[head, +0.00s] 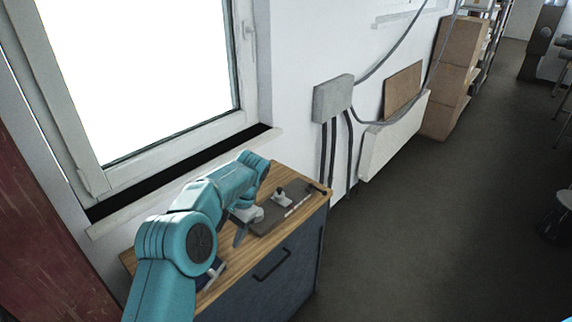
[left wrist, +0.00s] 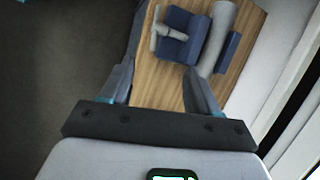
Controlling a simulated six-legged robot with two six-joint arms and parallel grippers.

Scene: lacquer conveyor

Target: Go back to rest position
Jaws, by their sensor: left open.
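My left arm comes in from the lower left in the head view, over a wooden-topped cabinet (head: 292,175). My left gripper (head: 243,226) hangs at its end, low over or beside a grey-brown board; the exact gap cannot be told. In the left wrist view the two fingers of my left gripper (left wrist: 160,82) are spread apart, with only bare wood visible between them. Beyond the fingertips are a blue block (left wrist: 187,22) with a light grey handled piece (left wrist: 170,36) and a grey cylinder (left wrist: 217,38). My right gripper does not show.
The board (head: 268,222) carries a small dark-topped fitting (head: 281,196). A window (head: 150,80) and its sill stand close behind the cabinet. A grey wall box (head: 333,98) with cables and stacked cartons (head: 455,75) are farther along the wall.

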